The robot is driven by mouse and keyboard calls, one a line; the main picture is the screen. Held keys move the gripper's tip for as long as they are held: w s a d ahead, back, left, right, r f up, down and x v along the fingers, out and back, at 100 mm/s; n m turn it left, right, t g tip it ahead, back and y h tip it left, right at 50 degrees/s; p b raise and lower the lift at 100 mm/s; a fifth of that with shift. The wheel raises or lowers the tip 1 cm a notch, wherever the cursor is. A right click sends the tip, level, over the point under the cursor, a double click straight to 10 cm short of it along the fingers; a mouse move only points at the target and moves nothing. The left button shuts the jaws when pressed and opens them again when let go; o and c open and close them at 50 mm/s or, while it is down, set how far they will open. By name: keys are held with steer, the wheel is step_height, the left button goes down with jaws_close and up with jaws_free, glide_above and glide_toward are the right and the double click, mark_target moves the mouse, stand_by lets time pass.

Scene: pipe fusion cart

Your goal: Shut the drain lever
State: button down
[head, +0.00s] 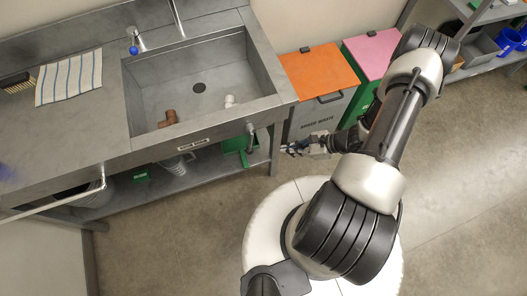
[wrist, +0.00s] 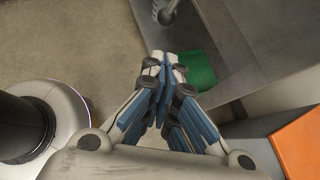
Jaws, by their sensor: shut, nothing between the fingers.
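The drain lever (head: 250,138) is a grey metal handle on the front of the sink counter, near its right corner. It hangs roughly downward in the head view. A small label plate (head: 193,143) is on the counter front to its left.
The sink basin (head: 148,88) holds a brown pipe fitting (head: 168,119) and a white fitting (head: 230,101). A green container (head: 236,158) sits under the counter behind the lever. An orange-lidded bin (head: 318,72) and a pink-lidded bin (head: 374,52) stand right of the counter.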

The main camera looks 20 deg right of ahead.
steer(key=a+r+b+x, duration=0.1)
steer(key=b+x, duration=0.1)
steer(key=x, duration=0.8)
steer(key=shift+w+a, duration=0.15)
steer(key=shift+w, duration=0.2)
steer(key=shift+s, duration=0.1)
steer(key=shift+a+y+b, duration=0.4)
steer(key=shift+b, duration=0.05)
